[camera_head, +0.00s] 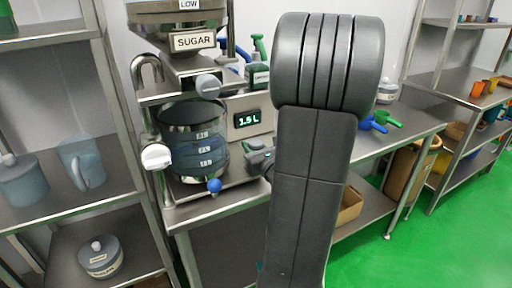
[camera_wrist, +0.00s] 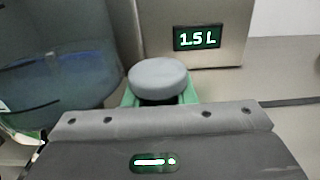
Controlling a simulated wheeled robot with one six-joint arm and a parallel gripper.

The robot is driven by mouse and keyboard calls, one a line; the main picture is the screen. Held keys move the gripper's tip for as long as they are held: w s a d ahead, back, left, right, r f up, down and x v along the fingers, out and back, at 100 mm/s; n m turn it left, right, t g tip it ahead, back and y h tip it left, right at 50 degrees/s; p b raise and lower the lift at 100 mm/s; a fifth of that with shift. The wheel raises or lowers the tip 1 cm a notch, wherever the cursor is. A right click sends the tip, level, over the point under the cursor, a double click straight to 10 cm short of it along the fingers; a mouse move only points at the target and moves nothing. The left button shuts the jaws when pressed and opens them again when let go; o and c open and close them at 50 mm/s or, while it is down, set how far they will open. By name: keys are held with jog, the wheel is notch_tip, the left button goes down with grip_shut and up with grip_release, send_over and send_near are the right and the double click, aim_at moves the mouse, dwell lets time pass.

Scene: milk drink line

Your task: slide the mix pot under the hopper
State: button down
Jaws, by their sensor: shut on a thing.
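The mix pot (camera_head: 197,150) is a clear, dark-tinted vessel with volume marks and a blue knob (camera_head: 214,185) low at its front. It stands upright on the steel stand, below the hopper (camera_head: 185,62) labelled SUGAR. Its wall also fills the left of the wrist view (camera_wrist: 60,65). My gripper (camera_head: 258,160) is at the pot's right side, partly hidden by my arm. In the wrist view my gripper (camera_wrist: 160,95) is shut around a grey round knob (camera_wrist: 157,76). The knob's join to the pot is hidden.
A box with a lit 1.5 L display (camera_head: 247,118) stands just behind and right of the pot. A white knob (camera_head: 156,157) sits on the stand's left post. A shelf at left holds a jug (camera_head: 82,162). Green and blue scoops (camera_head: 380,119) lie on the right-hand table.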

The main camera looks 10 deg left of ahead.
jog(key=shift+s+a, duration=0.1)
jog(key=c, duration=1.2)
grip_release()
jog(key=shift+s+a, duration=0.1)
jog(key=shift+a, duration=0.05)
jog(key=shift+s+d, duration=0.1)
jog(key=shift+d, duration=0.1)
jog(key=v, duration=1.3)
jog(key=shift+s, duration=0.2)
jog(key=shift+d, duration=0.1)
jog(key=x, duration=1.4)
jog(key=shift+d, duration=0.1)
jog(key=shift+f, duration=0.1)
